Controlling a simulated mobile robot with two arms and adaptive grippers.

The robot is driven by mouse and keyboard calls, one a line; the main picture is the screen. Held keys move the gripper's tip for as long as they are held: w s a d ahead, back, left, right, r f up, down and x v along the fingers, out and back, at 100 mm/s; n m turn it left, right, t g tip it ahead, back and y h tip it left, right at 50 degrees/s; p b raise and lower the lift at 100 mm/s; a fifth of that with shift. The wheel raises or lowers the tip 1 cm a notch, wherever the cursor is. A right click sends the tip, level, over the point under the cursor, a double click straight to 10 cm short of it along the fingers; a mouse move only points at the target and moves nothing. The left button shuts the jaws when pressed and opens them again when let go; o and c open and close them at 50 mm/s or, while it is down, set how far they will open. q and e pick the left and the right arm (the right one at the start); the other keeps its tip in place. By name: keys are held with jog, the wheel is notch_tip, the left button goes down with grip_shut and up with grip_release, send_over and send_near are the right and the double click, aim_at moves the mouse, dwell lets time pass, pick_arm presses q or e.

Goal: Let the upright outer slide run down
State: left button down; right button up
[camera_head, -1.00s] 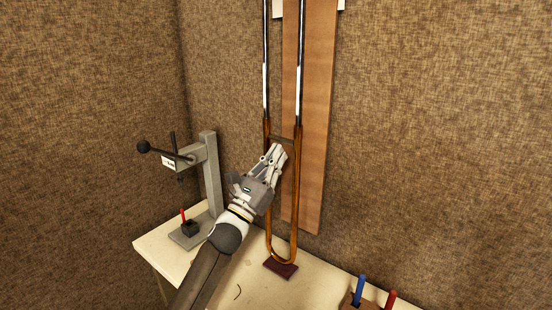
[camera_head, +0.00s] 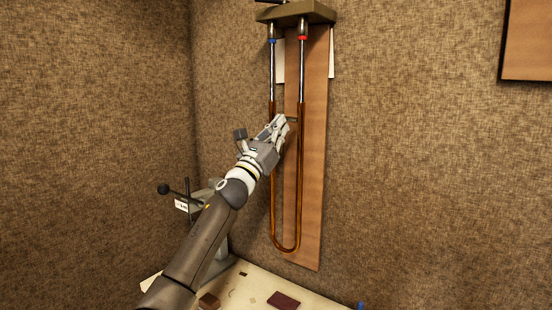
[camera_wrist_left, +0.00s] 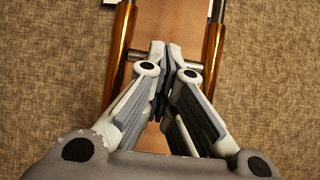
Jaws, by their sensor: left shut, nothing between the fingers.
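The brass U-shaped outer slide (camera_head: 273,190) hangs upright on two silver inner tubes (camera_head: 302,75), its bow above the bench. The tubes have a blue and a red band near the top, under a bracket (camera_head: 296,13). My left gripper (camera_head: 281,121) is shut at the slide's cross-brace (camera_head: 292,119), between the two legs. In the left wrist view the closed fingertips (camera_wrist_left: 165,57) meet the brace (camera_wrist_left: 194,65) midway, with a leg on each side (camera_wrist_left: 118,50). I cannot tell whether they touch it. My right gripper is not in view.
A wooden board (camera_head: 312,170) stands behind the slide. A dark red pad (camera_head: 283,301) lies on the pale bench (camera_head: 245,282) below the bow. A grey press (camera_head: 222,250) with a black-knobbed lever stands left, partly behind my arm. A wall panel (camera_head: 530,40) is upper right.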

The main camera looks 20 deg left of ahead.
pick_arm(q)
notch_tip(320, 180, up, 9)
jog(key=p, duration=0.3)
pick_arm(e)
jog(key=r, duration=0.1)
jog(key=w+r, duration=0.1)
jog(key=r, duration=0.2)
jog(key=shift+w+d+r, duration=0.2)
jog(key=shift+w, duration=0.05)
pick_arm(q)
jog(key=shift+f, duration=0.15)
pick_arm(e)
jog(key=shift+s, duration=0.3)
